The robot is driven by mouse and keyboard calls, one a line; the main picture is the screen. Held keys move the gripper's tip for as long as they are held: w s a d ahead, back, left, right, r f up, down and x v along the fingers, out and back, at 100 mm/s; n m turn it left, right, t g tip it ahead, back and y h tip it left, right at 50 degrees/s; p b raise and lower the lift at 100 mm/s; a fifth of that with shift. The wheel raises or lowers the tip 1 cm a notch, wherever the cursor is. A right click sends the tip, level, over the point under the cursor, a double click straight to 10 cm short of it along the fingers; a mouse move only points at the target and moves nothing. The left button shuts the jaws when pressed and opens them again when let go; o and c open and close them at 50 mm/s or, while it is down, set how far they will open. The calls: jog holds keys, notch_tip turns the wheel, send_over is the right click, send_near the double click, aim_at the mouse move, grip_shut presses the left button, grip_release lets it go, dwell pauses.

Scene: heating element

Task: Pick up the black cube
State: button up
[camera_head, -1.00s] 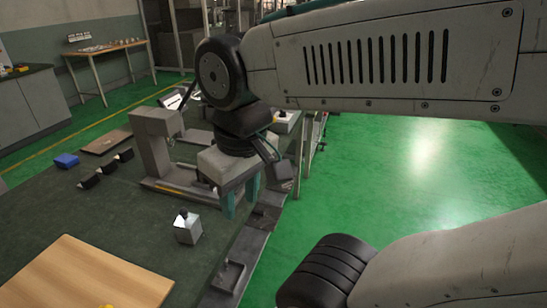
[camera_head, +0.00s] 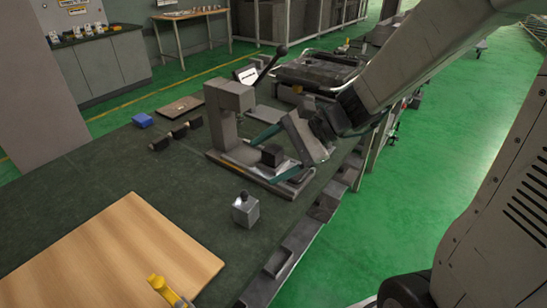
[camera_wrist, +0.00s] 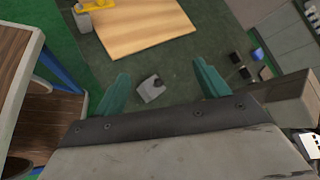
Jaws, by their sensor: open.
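A dark, cube-like block (camera_head: 272,155) sits on the base plate of the grey press in the head view. My gripper (camera_head: 257,162) is tilted over the right side of the press, its two teal fingers spread apart. In the head view one finger passes above the block and the other below it. I cannot tell whether either touches it. In the wrist view my gripper (camera_wrist: 160,88) is open with nothing gripped. The dark block cannot be made out there.
The grey press (camera_head: 228,120) with its lever stands beside my gripper. A silver block with a dark knob (camera_head: 245,210) is in front.

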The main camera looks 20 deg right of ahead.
jog(key=w+d+f+m+t, duration=0.3)
jog(key=w+f+m+t, duration=0.15)
jog(key=w+m, duration=0.3)
jog(key=m+t+h, duration=0.3)
jog(key=m+t, duration=0.1)
jog(key=m, duration=0.4)
send_near(280, 155)
jog(key=x, duration=0.5)
jog(key=shift+s+a+f, duration=0.15)
jog(key=shift+a+f, duration=0.1)
jog(key=shift+a, duration=0.05)
jog(key=shift+m+x, duration=0.25)
jog(key=shift+x, duration=0.65)
jog(key=x, duration=0.6)
jog(key=shift+d+r, duration=0.15)
jog(key=shift+d, duration=0.1)
jog(key=c, duration=1.4)
jog(key=shift+r, duration=0.15)
